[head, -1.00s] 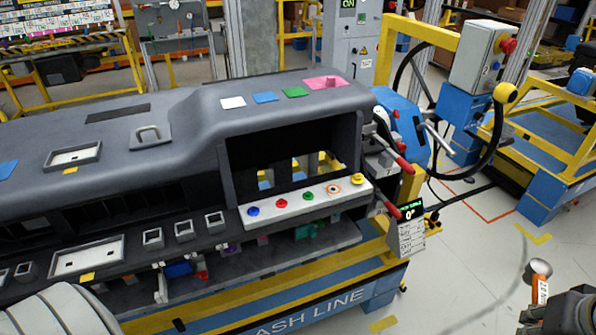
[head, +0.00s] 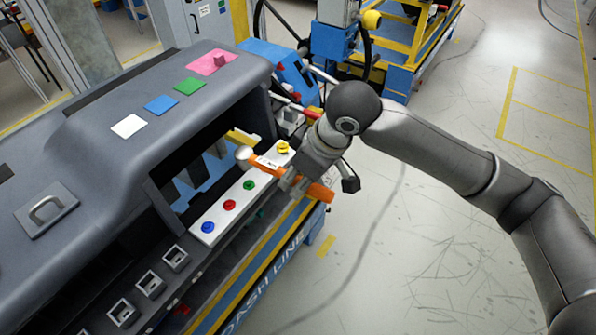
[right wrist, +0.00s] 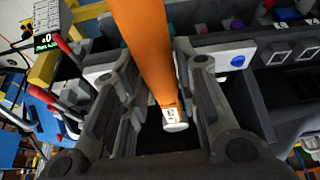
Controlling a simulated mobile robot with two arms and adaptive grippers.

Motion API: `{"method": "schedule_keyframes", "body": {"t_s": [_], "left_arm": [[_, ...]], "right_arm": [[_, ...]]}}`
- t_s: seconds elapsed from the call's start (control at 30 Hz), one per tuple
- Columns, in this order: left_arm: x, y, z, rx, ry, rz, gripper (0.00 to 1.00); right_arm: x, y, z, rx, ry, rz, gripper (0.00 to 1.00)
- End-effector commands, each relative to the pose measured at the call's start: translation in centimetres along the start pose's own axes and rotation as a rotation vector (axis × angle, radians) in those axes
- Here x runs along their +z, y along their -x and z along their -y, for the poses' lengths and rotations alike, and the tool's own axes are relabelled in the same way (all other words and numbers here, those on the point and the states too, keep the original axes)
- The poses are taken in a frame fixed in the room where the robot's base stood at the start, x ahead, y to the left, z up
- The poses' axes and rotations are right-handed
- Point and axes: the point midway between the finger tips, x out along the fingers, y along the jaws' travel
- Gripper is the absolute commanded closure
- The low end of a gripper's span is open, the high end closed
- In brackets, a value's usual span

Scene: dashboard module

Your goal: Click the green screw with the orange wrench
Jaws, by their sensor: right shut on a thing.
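The dashboard's white strip (head: 221,212) carries a blue, a red, a green and a yellow screw. The green screw (head: 248,185) sits between the red screw (head: 229,205) and the yellow one (head: 283,147). My right gripper (head: 292,182) is shut on the orange wrench (head: 316,190), just right of the green screw. The wrench's pale round head (head: 244,152) points up-left over the strip, apart from the green screw in the picture. In the right wrist view the orange wrench (right wrist: 148,45) runs between the fingers. My left gripper is out of view.
The dark dashboard opening lies behind the strip. White, blue, green and pink pads (head: 212,62) lie on the dashboard top. Red-handled levers (head: 311,113) stand close beyond my right gripper. The floor (head: 400,240) on the right is clear.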

Motion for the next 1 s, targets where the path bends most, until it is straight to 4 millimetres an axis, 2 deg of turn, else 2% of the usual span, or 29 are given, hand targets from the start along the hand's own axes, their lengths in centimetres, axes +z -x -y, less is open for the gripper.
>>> {"method": "schedule_keyframes", "body": {"t_s": [0.27, 0.5, 1.0], "left_arm": [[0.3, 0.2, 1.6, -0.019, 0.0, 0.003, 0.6], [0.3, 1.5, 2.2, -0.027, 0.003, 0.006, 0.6], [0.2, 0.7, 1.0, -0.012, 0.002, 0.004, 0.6]], "right_arm": [[-0.1, 0.1, 0.0, 0.001, -0.002, -0.003, 1.0], [0.0, 0.3, 0.0, 0.0, -0.004, -0.004, 1.0], [1.5, -3.4, -0.1, 0.0, -0.004, -0.004, 1.0]]}}
